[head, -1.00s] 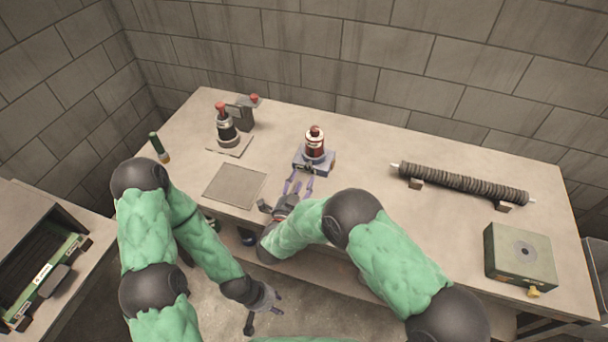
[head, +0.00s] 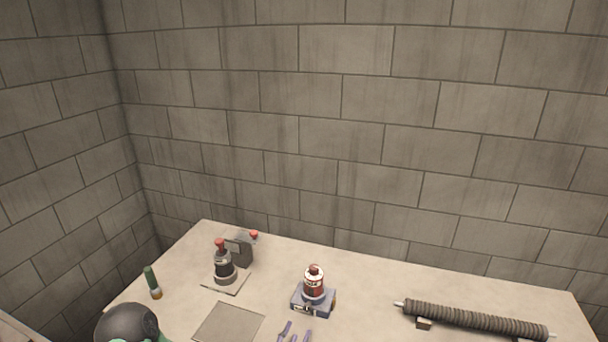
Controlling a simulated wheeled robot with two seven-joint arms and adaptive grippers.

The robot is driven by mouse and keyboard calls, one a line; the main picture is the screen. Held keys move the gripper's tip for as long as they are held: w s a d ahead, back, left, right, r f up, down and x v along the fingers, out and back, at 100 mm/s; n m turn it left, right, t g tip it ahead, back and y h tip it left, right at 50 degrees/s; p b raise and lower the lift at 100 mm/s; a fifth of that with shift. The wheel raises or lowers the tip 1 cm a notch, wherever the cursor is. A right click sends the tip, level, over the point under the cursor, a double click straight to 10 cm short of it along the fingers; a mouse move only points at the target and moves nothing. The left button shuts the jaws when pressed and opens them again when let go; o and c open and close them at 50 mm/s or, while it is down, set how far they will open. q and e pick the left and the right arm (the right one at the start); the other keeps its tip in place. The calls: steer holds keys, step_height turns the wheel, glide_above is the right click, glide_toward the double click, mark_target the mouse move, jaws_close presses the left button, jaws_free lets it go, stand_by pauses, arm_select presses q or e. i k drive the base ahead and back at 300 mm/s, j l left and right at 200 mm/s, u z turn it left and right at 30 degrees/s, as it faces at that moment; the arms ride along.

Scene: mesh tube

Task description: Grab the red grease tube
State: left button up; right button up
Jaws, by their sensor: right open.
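The red grease tube (head: 314,282), with a white band and a red cap, stands upright in a blue-grey holder (head: 300,303) on the workbench. Only the purple fingertips of my right gripper (head: 295,334) show, at the bottom edge of the head view. They are spread apart and empty, in front of the holder and a little left of it, clear of the tube. The rest of that gripper is cut off by the frame. My left gripper is out of view; only a dark joint of my left arm shows at the lower left.
A dark bottle with a red top (head: 224,264) stands left, beside a grey device (head: 241,248). A flat grey plate (head: 229,325) lies left of my fingertips. A ribbed roller (head: 475,319) lies right. A block wall rises behind.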

mark_target(313, 285)
steer(key=k+j, duration=0.25)
steer(key=k, duration=0.2)
steer(key=k+j, duration=0.2)
steer(key=k, duration=0.3)
